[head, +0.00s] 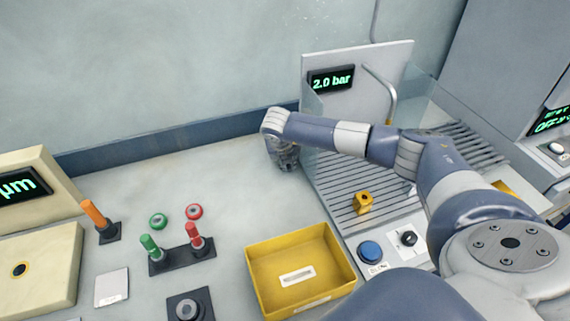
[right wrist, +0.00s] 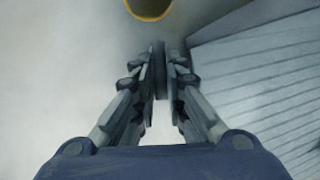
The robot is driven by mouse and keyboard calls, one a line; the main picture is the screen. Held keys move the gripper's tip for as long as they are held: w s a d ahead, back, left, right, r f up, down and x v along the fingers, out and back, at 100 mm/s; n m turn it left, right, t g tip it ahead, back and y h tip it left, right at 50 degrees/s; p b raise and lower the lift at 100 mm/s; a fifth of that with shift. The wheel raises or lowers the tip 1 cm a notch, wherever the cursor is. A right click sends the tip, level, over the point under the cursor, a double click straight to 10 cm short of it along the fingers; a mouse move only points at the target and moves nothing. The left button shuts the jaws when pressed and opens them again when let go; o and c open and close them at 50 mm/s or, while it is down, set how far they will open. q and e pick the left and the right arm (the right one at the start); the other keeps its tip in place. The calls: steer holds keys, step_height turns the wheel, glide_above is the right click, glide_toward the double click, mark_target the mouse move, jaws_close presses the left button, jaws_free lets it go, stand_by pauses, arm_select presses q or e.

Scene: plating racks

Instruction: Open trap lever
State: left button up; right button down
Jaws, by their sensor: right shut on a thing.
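My right gripper (head: 288,163) points down at the back of the bench, just left of the slatted wash station. In the right wrist view its fingers (right wrist: 160,70) are almost together, shut on a thin dark piece (right wrist: 158,58). This piece fits the trap lever, but the fingers cover most of it and its shape cannot be made out. In the head view the gripper and wrist hide whatever is held. My left gripper is not in view.
The slatted station (head: 335,185) has a clear side panel and a yellow fitting (head: 363,202). A yellow bin (head: 262,293), red and green tools in a stand (head: 175,262) and an orange-handled lever (head: 94,213) are on the bench. The bench left of my gripper is clear.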

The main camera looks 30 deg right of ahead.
steer(key=shift+s+d+f+n+b, duration=0.15)
steer(key=shift+d+n+b, duration=0.15)
steer(key=shift+n+b, duration=0.35)
steer(key=shift+n+t+y, duration=0.3)
steer(key=shift+n, duration=0.05)
steer(key=shift+r, duration=0.2)
steer(key=c, duration=1.6)
jaws_free()
steer(key=shift+c, duration=0.2)
steer(key=v, duration=1.2)
